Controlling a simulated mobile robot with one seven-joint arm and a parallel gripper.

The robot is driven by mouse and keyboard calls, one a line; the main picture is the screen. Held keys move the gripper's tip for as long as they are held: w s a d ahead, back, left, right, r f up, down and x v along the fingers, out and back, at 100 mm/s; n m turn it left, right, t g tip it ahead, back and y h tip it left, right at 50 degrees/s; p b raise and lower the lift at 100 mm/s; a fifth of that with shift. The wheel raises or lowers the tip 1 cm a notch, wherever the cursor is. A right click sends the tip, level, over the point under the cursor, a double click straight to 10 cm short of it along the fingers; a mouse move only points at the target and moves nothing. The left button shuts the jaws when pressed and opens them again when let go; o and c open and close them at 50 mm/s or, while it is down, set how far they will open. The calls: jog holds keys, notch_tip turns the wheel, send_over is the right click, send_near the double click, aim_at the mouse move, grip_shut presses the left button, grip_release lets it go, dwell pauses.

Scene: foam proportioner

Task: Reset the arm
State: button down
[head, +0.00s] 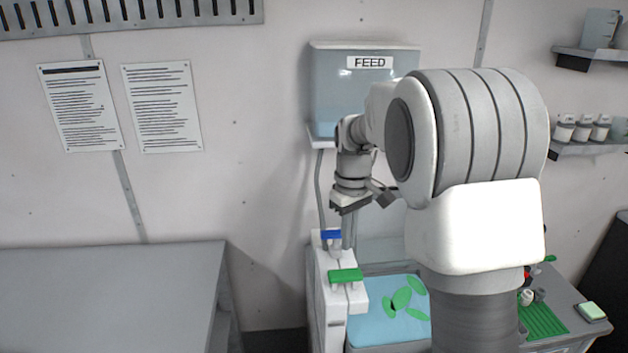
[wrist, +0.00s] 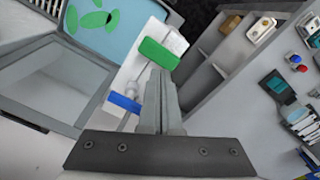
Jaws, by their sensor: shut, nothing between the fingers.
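My gripper (head: 349,232) hangs pointing down at the end of my bent arm, in front of the wall and below the FEED tank (head: 362,95). In the wrist view its two fingers (wrist: 160,80) are together with nothing between them. A white unit (head: 332,305) stands below, with a blue handle (head: 331,235) and a green handle (head: 345,276). In the wrist view the green handle (wrist: 160,53) lies beyond the fingertips and the blue handle (wrist: 124,103) to their left. The fingers appear apart from both. My arm hides part of the tank and basin.
A light-blue basin (head: 375,328) with green leaf shapes is beside the white unit. A grey table (head: 110,290) is at left. A green ribbed mat (head: 543,321) and small items are at right. Wall shelves (head: 590,149) hold bottles.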

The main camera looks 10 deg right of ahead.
jog(key=s+r+m+t+b, duration=0.2)
jog(key=s+m+t+b, duration=0.3)
jog(key=s, duration=2.1)
jog(key=shift+s+r+m+t+b, duration=0.3)
jog(key=shift+s+r+m+b, duration=0.1)
jog(key=shift+b, duration=0.1)
